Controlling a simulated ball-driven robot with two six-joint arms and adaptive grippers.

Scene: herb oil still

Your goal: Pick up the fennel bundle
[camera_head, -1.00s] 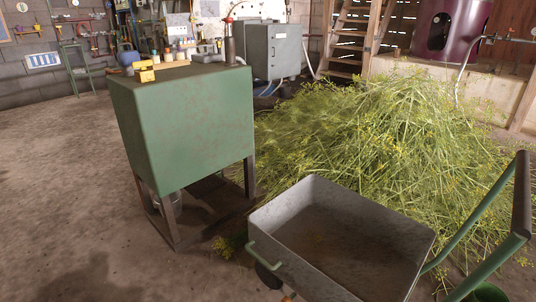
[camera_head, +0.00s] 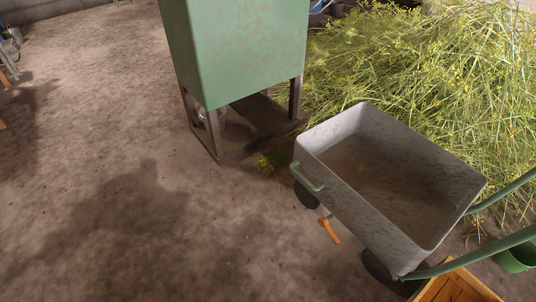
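A large loose heap of green, yellow-flowered fennel stalks (camera_head: 430,70) covers the floor at the upper right, behind the cart. Neither of my grippers is in view.
A grey metal cart (camera_head: 400,185) with green handles stands at the right, its tray empty but for small specks. A green cabinet (camera_head: 240,50) stands on a dark frame. An orange-handled tool (camera_head: 330,230), wooden crate (camera_head: 455,288) and green bucket (camera_head: 517,258) are nearby. The left floor is clear.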

